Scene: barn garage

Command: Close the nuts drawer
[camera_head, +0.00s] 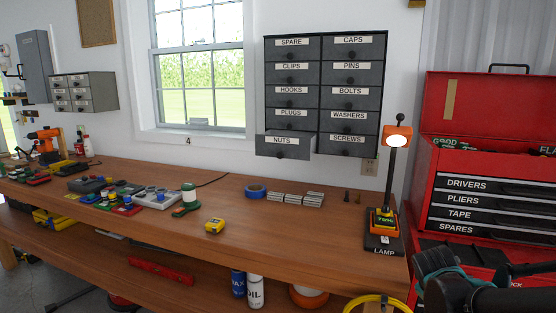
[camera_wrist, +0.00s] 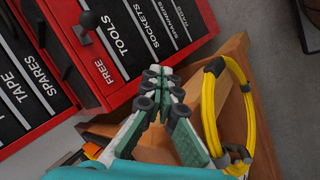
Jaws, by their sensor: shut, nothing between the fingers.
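The nuts drawer (camera_head: 284,147) is at the bottom left of a dark wall cabinet (camera_head: 321,34). Its front stands out from the neighbouring drawer fronts, so it is partly open. A dark knob sits below its NUTS label. The screws drawer (camera_head: 346,146) beside it looks flush. My gripper (camera_wrist: 152,84) shows in the wrist view with its green-grey fingers together and nothing held. It is far from the nuts drawer, near the red tool chest and a yellow hose loop. In the head view only part of my arm shows, at the lower right.
A wooden workbench (camera_head: 140,185) runs below the cabinet. A lit lamp (camera_head: 396,136) stands at its right end, near a red tool chest (camera_head: 490,158). A yellow coil (camera_wrist: 240,105) hangs by the bench end. Blue tape (camera_head: 256,191) and metal boxes lie below the drawers.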

